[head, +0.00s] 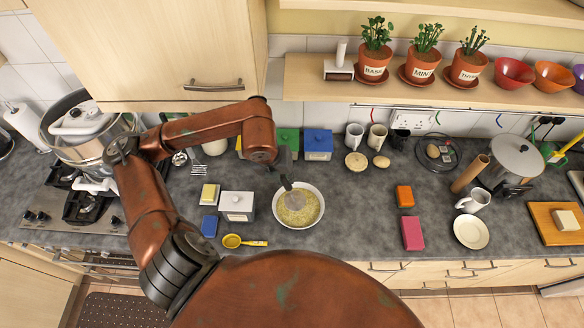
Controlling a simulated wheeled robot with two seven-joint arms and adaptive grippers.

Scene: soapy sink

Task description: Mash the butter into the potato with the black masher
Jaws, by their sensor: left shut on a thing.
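A white bowl (319,207) stands on the counter in the middle, with yellowish potato (303,213) in it. My left gripper (288,183) is over the far left rim of the bowl, pointing down. It is shut on the dark masher (295,201), whose lower end is at the potato inside the bowl. Whether the masher head presses into the potato is too small to tell. I cannot make out a separate piece of butter in the bowl. My right gripper is out of view.
A white lidded box (237,206) stands close left of the bowl, with a pale yellow block (209,194) beyond it. A yellow ladle (243,241) lies in front. Green and blue boxes (318,144) stand behind.

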